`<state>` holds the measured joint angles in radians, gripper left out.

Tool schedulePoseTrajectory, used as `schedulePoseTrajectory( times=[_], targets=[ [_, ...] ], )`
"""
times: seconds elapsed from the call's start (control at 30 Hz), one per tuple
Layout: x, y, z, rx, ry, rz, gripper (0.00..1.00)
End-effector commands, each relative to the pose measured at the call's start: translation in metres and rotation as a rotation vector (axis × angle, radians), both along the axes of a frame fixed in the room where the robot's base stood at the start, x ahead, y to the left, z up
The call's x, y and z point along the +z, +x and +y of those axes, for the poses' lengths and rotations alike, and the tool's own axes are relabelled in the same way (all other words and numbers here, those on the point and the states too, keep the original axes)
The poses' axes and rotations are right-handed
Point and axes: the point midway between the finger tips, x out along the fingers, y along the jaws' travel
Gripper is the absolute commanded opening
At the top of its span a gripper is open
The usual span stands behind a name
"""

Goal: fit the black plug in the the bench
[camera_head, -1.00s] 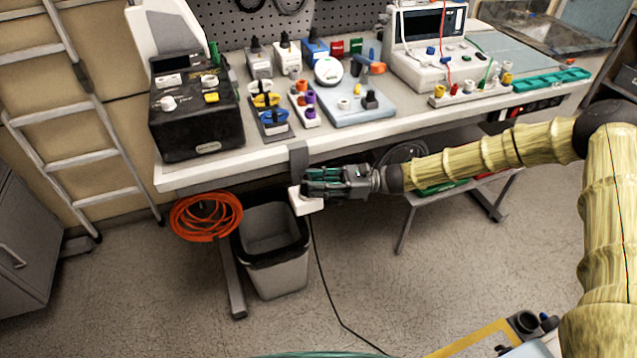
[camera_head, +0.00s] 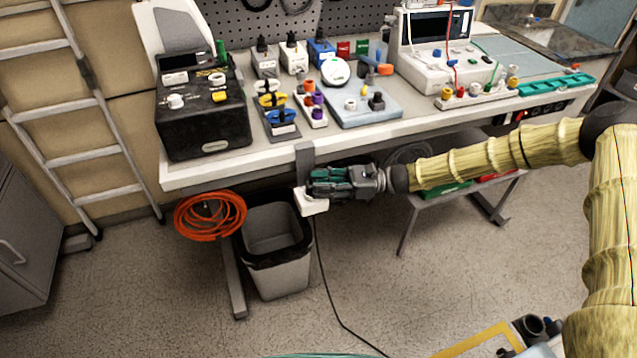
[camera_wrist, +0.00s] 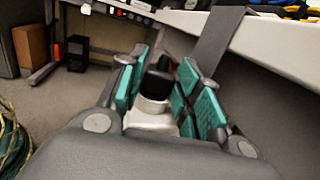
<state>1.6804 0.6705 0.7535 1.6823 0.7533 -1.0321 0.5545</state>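The black plug (camera_wrist: 158,80) points away from the wrist camera, with a white part (camera_wrist: 150,110) right behind it. My gripper (camera_wrist: 162,92) has its green pads spread on both sides of the plug; whether they press on it I cannot tell. In the head view my gripper (camera_head: 318,184) is below the front edge of the bench (camera_head: 400,143), at a white block (camera_head: 312,203) under a grey bracket. The plug itself is not clear there. A dark cable (camera_head: 325,285) runs down to the floor. A black socket strip (camera_head: 540,109) is on the bench front at the right.
The grey bracket (camera_head: 304,160) hangs from the bench edge close to my gripper. A bin (camera_head: 275,275) and an orange cable coil (camera_head: 210,216) are below. A low shelf (camera_head: 455,200) stands under the bench. The bench top holds devices and several connectors. Floor in front is mostly clear.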

Motion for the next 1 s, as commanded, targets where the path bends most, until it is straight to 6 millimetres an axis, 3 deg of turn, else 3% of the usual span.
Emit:
schedulePoseTrajectory(
  times=[0.03,0.2,0.33,0.83,1.0],
  targets=[
    [-0.026,-0.002,-0.026,-0.017,-0.029,0.014,0.53],
    [-0.021,0.003,-0.067,-0.024,-0.014,0.008,0.57],
    [-0.014,0.006,-0.081,-0.016,-0.01,0.001,0.57],
    [-0.005,0.009,-0.084,-0.01,-0.034,-0.004,0.57],
    [-0.026,-0.007,-0.078,0.012,-0.08,-0.008,0.57]
  ],
)
